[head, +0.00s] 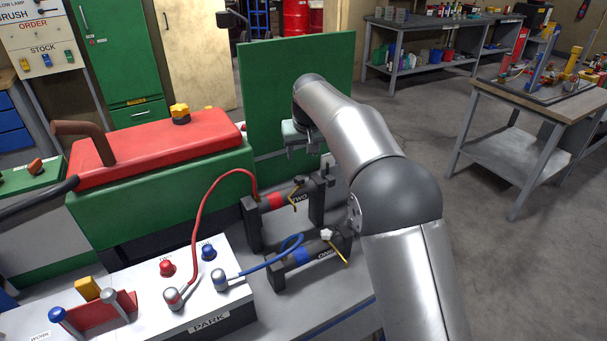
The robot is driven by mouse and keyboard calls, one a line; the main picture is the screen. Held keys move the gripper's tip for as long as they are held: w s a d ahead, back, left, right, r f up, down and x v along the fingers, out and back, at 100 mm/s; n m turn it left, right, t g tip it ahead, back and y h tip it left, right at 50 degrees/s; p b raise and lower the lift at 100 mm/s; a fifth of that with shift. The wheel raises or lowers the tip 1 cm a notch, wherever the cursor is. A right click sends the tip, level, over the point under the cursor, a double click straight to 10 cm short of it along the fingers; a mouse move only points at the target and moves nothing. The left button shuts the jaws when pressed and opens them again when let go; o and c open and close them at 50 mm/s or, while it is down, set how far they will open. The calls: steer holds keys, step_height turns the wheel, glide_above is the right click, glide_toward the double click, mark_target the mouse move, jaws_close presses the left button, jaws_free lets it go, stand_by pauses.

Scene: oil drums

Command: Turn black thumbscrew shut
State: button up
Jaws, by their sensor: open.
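A small dark knob (298,182), which looks like the black thumbscrew, sits on top of the red-banded cylinder (272,202) near a brass lever. It is too small to tell how far it is turned. My gripper (302,150) is above and behind this cylinder, in front of the green upright panel (262,95). It is open and appears apart from the knob. Its fingers are partly hidden by my wrist and hard to make out. A second cylinder (302,255) with a blue band and a white star knob (327,235) lies nearer.
A red hose (194,232) and a blue hose (262,266) run from the cylinders to the white PARK panel (205,303). A green box with a red lid (150,150) stands left. My arm covers the right side of the bench.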

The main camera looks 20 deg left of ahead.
mark_target(299, 178)
steer(key=p+x, duration=0.2)
steer(key=x, duration=1.1)
steer(key=shift+f, duration=0.25)
steer(key=c, duration=1)
